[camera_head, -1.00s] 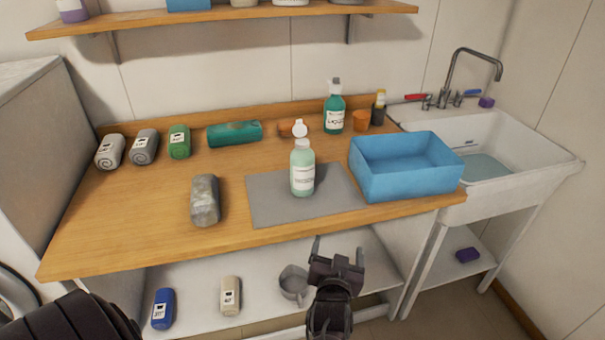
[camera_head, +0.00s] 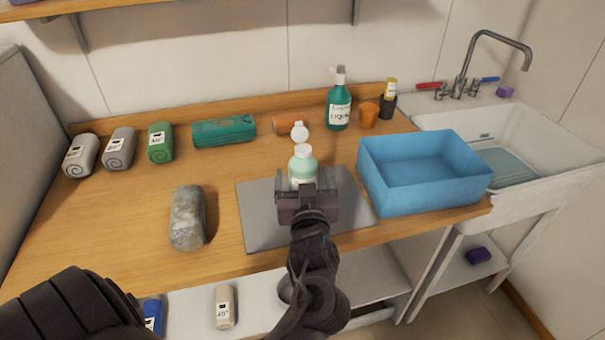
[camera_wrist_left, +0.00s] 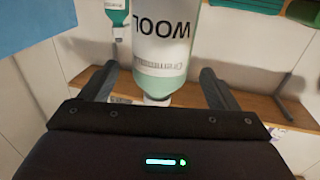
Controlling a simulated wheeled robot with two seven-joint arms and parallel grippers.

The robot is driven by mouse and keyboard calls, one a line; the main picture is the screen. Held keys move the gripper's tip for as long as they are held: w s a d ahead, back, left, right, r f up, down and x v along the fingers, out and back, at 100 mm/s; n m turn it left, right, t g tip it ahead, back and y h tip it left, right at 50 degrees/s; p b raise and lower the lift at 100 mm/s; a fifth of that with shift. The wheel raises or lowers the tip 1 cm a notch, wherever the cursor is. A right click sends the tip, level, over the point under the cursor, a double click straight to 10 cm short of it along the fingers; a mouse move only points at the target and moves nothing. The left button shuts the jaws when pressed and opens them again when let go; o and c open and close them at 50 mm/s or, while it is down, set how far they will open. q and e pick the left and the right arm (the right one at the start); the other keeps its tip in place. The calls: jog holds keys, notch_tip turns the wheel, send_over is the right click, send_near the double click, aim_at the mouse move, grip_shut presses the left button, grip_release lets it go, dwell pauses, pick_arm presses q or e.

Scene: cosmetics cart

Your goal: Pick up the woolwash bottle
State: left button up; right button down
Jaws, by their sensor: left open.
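The woolwash bottle (camera_head: 303,166) is pale green with a white cap and stands upright on the grey mat (camera_head: 260,222). My left gripper (camera_head: 307,190) is open just in front of it and hides its lower part. In the left wrist view the bottle (camera_wrist_left: 160,45) appears upside down, with "WOOL" on its white label. The open fingers of my left gripper (camera_wrist_left: 158,85) show on either side of it, with gaps; I cannot tell how far the bottle reaches between them. My right gripper is not in view.
A blue bin (camera_head: 425,172) stands right of the mat. A grey stone-like block (camera_head: 187,217) lies to the left. The sink (camera_head: 540,140) is at the right.

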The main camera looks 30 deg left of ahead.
pick_arm(q)
jog(key=shift+w+a+r+p, duration=0.3)
jog(key=shift+w+a, duration=0.2)
jog(key=shift+w, duration=0.15)
jog(key=x, duration=0.3)
jog(key=shift+w+a+f+p, duration=0.2)
jog(key=shift+w+a+p, duration=0.1)
jog(key=shift+p, duration=0.1)
jog(key=shift+w+a, duration=0.15)
jog(key=shift+c, duration=0.7)
jog(key=c, duration=0.7)
jog(key=shift+c, duration=1.3)
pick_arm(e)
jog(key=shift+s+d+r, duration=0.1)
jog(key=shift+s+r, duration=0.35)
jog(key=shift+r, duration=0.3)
